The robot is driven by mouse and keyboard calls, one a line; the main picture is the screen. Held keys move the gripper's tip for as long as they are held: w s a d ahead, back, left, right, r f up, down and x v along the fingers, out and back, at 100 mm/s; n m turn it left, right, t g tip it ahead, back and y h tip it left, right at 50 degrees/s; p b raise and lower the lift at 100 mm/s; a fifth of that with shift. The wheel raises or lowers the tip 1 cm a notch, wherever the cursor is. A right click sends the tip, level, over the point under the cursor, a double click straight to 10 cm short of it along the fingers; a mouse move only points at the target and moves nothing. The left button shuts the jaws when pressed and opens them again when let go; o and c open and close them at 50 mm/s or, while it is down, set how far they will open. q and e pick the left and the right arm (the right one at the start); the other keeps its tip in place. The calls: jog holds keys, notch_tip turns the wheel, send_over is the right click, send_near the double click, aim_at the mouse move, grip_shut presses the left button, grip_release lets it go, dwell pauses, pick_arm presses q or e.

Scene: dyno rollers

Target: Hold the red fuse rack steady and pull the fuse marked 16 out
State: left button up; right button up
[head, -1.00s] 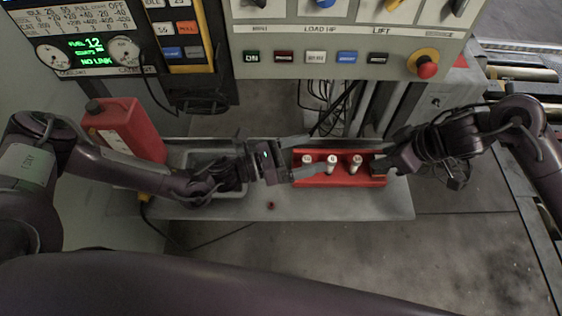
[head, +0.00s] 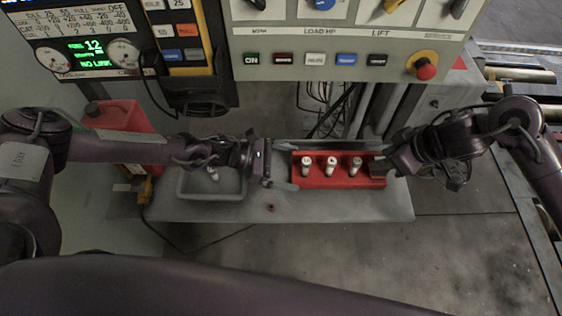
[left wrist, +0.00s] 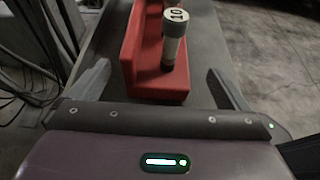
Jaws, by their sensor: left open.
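The red fuse rack (head: 318,181) stands on the grey shelf with three pale fuses upright in a row: a left fuse (head: 306,166), a middle fuse (head: 331,165) and a right fuse (head: 356,165). Their marks are too small to read in the head view. My left gripper (head: 287,166) is open and empty at the rack's left end. In the left wrist view the nearest fuse (left wrist: 174,40) shows 10 on its cap and stands in the rack (left wrist: 152,82) ahead of the spread fingers. My right gripper (head: 381,166) is shut on the rack's right end, its fingertips partly hidden.
A grey tray (head: 210,194) left of the rack holds a small pale fuse-like piece (head: 213,174). A red canister (head: 125,117) stands behind my left arm. A control panel (head: 330,72) overhangs the back. A small red object (head: 271,208) lies on the shelf's front part.

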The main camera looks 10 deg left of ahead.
aim_at(313, 172)
pick_arm(q)
jog(key=x, duration=0.5)
jog(key=shift+d+f, duration=0.15)
jog(key=shift+d, duration=0.15)
jog(key=shift+c, duration=0.2)
